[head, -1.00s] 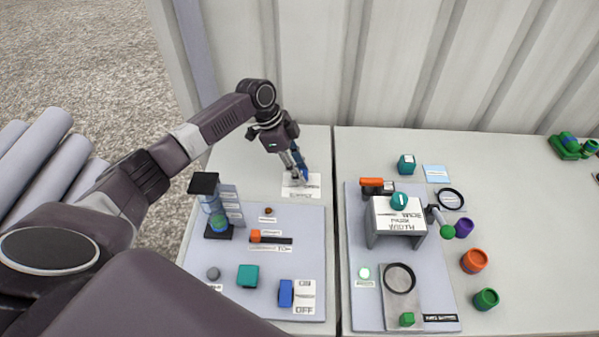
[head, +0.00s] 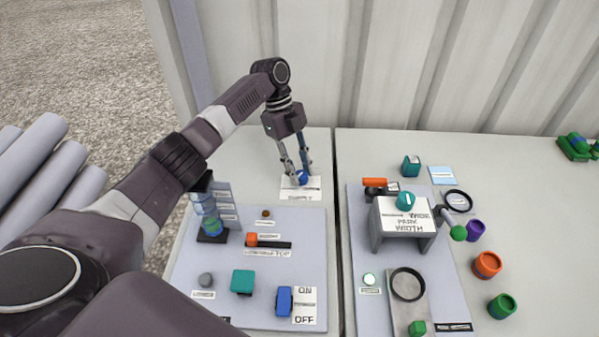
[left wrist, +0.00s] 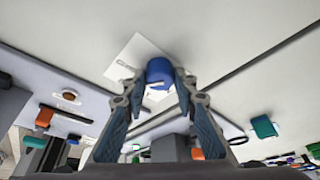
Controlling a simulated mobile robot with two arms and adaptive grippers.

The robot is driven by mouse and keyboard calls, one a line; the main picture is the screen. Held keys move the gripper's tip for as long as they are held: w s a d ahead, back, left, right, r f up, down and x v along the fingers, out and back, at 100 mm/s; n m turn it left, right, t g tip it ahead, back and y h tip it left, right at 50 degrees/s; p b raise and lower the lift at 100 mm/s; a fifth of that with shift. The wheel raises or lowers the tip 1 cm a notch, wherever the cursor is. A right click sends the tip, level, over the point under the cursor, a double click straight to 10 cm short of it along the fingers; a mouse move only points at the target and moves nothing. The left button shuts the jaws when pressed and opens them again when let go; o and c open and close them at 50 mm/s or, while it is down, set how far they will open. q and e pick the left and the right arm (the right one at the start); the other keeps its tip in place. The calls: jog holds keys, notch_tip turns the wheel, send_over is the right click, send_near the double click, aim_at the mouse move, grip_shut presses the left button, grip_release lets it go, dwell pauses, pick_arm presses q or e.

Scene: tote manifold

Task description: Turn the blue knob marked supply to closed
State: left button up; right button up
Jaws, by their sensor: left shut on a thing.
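The blue knob (head: 301,177) stands on a white label card (head: 312,189) at the back of the left table; its lettering is too small to read surely. My left gripper (head: 302,173) reaches down from above with its fingers on either side of the knob and is shut on it. In the left wrist view the blue knob (left wrist: 160,72) sits between the two fingertips (left wrist: 162,82), with the white card (left wrist: 135,60) behind it. My right gripper does not show.
In front lies a grey panel (head: 225,290) with a teal block (head: 242,281), a blue switch (head: 284,301) by an ON/OFF label and an orange slider (head: 252,239). A clear column (head: 207,214) stands left. A corrugated wall (head: 400,60) rises behind.

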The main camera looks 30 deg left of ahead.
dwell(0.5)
pick_arm(q)
jog(key=o, duration=1.2)
jog(key=shift+c, duration=0.2)
jog(key=v, duration=1.2)
jog(key=shift+d, duration=0.15)
